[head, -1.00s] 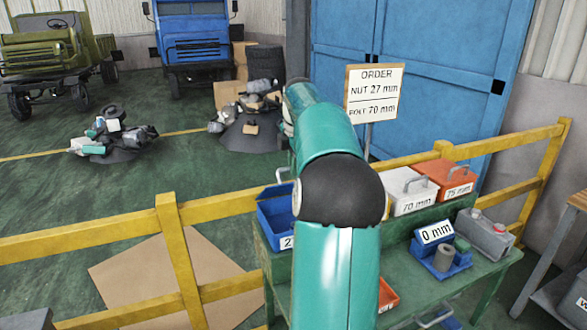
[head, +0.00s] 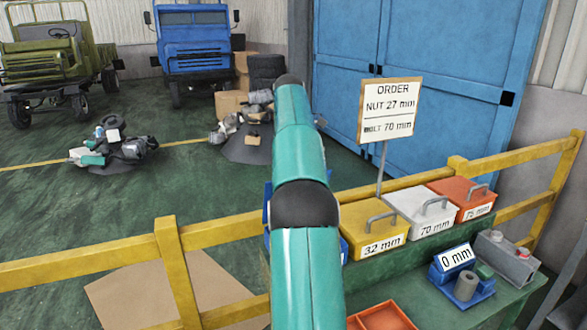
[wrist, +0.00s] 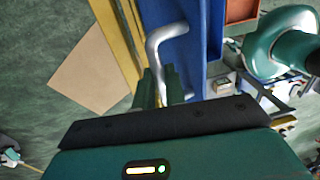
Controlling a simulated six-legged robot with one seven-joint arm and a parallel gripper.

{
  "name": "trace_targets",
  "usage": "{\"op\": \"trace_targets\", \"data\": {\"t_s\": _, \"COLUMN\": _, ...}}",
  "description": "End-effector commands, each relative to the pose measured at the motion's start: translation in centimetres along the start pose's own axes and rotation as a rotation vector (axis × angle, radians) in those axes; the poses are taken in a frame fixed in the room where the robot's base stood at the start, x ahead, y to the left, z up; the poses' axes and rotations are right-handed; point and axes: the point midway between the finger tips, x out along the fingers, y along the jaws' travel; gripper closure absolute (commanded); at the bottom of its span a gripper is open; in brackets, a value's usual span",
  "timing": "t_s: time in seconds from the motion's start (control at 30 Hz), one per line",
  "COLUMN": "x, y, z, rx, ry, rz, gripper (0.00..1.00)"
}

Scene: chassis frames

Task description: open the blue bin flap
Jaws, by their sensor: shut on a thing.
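The blue bin (head: 343,247) is mostly hidden behind my teal arm in the head view; only slivers of blue show on either side of it. In the wrist view a long blue panel (wrist: 207,40) carries a bent silver handle (wrist: 160,40). My gripper (wrist: 161,84) is at the handle's lower end, its green fingers shut on it. The gripper itself is hidden in the head view. How far the flap stands open cannot be told.
Yellow 32 mm (head: 374,232), white 70 mm (head: 417,207) and orange 75 mm (head: 462,192) boxes stand in a row right of my arm. An order sign (head: 388,110) rises behind them. A yellow railing (head: 90,255) crosses the scene.

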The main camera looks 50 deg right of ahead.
Motion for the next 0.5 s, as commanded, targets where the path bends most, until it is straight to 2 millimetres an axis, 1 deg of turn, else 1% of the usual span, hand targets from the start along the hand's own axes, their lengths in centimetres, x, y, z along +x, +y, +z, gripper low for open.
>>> {"op": "trace_targets", "data": {"t_s": 0.03, "x": 0.50, "y": 0.38, "z": -0.30, "rx": -0.006, "ry": 0.005, "rz": -0.021, "gripper": 1.00}}
{"op": "trace_targets", "data": {"t_s": 0.5, "x": 0.38, "y": 0.43, "z": -0.31, "rx": -0.007, "ry": 0.006, "rz": -0.089, "gripper": 1.00}}
